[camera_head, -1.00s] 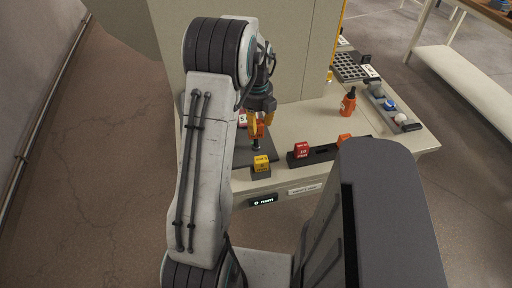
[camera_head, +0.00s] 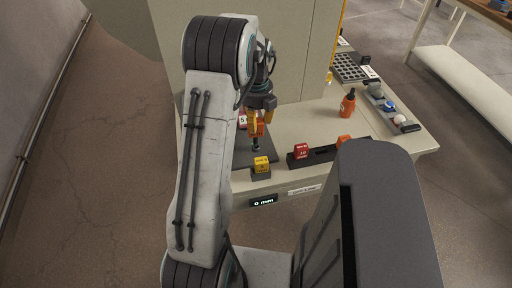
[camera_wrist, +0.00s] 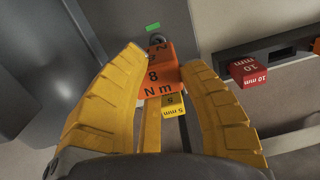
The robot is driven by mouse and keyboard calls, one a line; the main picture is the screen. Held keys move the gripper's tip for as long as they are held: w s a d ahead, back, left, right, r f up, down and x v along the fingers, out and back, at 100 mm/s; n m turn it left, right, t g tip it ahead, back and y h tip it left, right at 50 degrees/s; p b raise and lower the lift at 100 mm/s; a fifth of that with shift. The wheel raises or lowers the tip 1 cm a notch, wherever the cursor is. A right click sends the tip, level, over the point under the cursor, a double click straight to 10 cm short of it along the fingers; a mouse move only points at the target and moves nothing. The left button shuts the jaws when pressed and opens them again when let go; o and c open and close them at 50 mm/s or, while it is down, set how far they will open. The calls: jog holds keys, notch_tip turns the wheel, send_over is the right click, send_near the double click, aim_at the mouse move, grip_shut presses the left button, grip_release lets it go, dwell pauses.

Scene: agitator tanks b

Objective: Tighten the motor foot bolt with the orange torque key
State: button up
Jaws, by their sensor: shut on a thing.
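My gripper (camera_head: 259,122) is shut on the orange torque key (camera_head: 257,130), which is marked 8 N m. In the wrist view, the yellow fingers (camera_wrist: 165,105) stand on both sides of the key (camera_wrist: 155,75). The key points down, and its dark lower end (camera_head: 256,147) is over or on the dark plate (camera_head: 240,155) at the left of the bench. I cannot make out the motor foot bolt, nor whether the key's end touches anything.
A yellow 5 mm block (camera_head: 261,165) sits close in front of the key. To its right a dark rack holds a red 10 mm block (camera_head: 301,151) and an orange block (camera_head: 344,140). An orange bottle (camera_head: 348,102) stands farther right. A tall panel (camera_head: 300,60) rises behind.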

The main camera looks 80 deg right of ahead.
jog(key=shift+r+p, duration=0.65)
jog(key=shift+r, duration=0.3)
jog(key=shift+r+p, duration=1.5)
jog(key=shift+r, duration=0.4)
